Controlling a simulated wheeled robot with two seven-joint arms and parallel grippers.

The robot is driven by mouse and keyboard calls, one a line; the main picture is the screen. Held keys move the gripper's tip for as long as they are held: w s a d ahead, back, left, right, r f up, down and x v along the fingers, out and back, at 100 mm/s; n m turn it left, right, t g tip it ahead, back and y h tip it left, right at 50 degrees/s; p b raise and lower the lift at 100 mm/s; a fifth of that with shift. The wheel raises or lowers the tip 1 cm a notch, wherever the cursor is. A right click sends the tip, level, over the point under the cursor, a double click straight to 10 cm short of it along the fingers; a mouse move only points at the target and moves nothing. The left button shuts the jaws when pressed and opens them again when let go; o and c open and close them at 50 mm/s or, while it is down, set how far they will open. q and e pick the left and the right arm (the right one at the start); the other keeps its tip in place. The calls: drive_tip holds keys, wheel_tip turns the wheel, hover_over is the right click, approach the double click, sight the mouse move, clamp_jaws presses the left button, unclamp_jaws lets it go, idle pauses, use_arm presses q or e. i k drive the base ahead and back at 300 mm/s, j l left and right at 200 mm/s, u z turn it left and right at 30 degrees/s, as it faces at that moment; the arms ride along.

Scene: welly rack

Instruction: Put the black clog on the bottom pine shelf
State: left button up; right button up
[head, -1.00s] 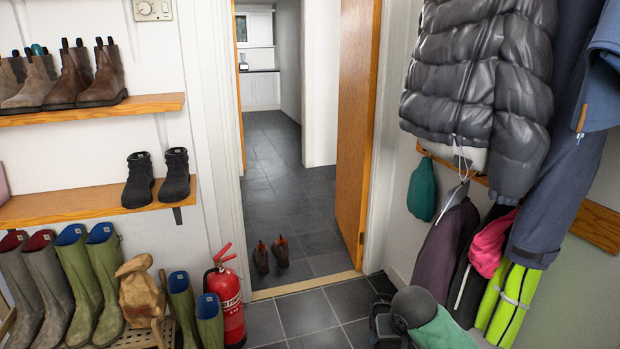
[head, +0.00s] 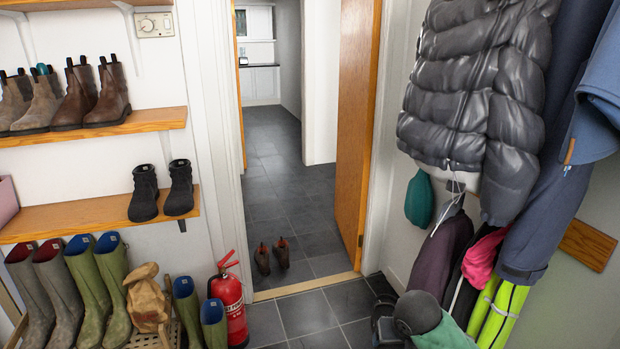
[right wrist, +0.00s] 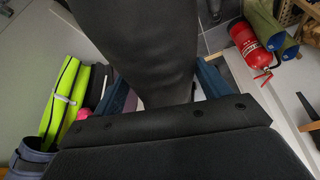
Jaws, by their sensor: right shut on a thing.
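In the right wrist view a smooth, dark grey-black thing (right wrist: 150,45), which looks like the black clog, rises from my right gripper (right wrist: 165,92). The gripper is shut on it. Only part of it shows, so its full shape and tilt are hidden. The bottom pine shelf (head: 70,220) is on the left in the head view, below another pine shelf (head: 100,124). A pair of black ankle boots (head: 144,195) stands at its right end.
Brown boots (head: 105,98) stand on the upper shelf. Wellies (head: 92,285), a brown bag (head: 147,300) and a red fire extinguisher (head: 229,302) stand below. Coats (head: 470,95) hang at right. The bottom shelf's middle is clear; a pink box (head: 7,208) is at its left.

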sight(56, 216)
drive_tip(key=u, duration=0.4)
drive_tip(key=i+j+u, duration=0.1)
drive_tip(key=u, duration=0.7)
drive_tip(key=i+u, duration=0.1)
drive_tip(key=u, duration=0.3)
